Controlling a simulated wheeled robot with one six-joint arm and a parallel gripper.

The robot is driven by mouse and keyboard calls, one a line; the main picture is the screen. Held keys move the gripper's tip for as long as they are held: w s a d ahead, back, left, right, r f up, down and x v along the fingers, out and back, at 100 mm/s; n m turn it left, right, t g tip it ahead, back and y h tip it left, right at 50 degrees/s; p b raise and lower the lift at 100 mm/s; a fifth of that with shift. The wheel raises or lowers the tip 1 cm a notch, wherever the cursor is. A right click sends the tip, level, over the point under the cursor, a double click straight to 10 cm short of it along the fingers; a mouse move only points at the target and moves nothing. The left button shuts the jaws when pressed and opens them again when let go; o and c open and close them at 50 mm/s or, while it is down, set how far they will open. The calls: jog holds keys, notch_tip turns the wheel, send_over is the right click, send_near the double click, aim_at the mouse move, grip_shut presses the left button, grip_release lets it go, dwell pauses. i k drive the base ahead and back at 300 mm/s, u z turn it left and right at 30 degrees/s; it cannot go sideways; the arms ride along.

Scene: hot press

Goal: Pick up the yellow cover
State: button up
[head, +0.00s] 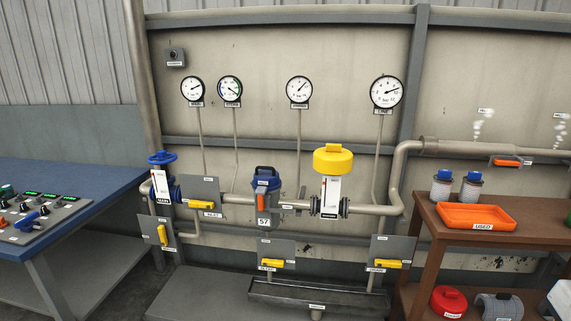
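The yellow cover (333,159) is a round, squat cap with a raised grip on top. In the head view it sits right of centre, on top of a white-tagged fitting (331,194) on the horizontal pipe. Nothing blocks its front or top in this view. My gripper is not in view.
A blue valve housing (264,180) and a blue handwheel (162,157) stand left along the pipe. Yellow-handled levers sit on grey plates below. A brown table (420,222) with an orange tray (507,216) stands right; a blue bench (104,176) with a control panel stands left.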

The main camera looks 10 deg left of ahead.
aim_at(333, 159)
jog(key=z, duration=0.5)
jog(key=k, duration=0.2)
jog(key=u, duration=2.05)
jog(key=i, duration=1)
jog(key=u, duration=0.4)
jog(key=i, duration=0.9)
jog(key=z, duration=0.9)
jog(key=i, duration=1.1)
jog(key=z, duration=0.75)
